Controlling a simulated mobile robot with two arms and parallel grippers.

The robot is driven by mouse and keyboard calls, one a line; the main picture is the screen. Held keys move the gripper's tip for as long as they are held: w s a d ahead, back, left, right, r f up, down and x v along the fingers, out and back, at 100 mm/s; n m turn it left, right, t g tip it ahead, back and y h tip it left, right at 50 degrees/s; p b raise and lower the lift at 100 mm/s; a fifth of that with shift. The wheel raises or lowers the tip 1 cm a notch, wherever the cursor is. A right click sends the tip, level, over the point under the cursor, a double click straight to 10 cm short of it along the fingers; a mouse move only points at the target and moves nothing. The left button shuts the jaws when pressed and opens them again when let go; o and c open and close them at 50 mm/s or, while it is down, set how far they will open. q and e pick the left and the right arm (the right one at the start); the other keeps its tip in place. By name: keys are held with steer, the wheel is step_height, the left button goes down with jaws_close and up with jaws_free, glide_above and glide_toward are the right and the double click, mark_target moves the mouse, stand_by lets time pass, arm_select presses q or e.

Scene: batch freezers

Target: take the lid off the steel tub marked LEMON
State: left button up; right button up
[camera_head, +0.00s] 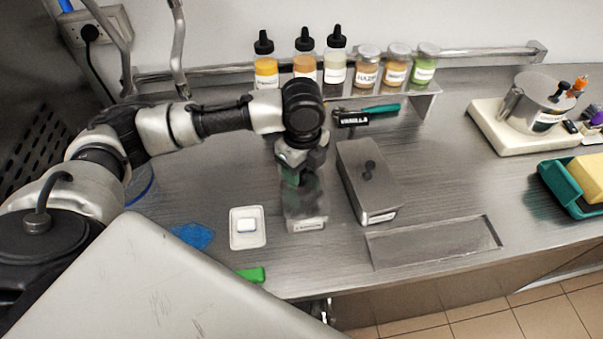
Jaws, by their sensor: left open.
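Two steel tubs stand side by side on the steel counter. The left tub (306,212) has a white label on its front, too small to read. My left gripper (297,178) points down over the back part of this tub, open, and hides much of its top. I cannot tell whether its lid is on or whether the fingers touch it. I cannot tell which tub is marked LEMON. My right gripper is out of view.
Dropper bottles (304,62) and labelled jars (397,66) line a back shelf. A small white tray (247,239) and blue cloth (194,235) are to the left. A recess (433,243) lies front right.

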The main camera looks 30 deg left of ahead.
arm_select(q)
steer(key=shift+w+f, duration=0.1)
steer(key=shift+f, duration=0.4)
steer(key=shift+c, duration=0.5)
steer(key=shift+r, duration=0.1)
steer(key=c, duration=0.9)
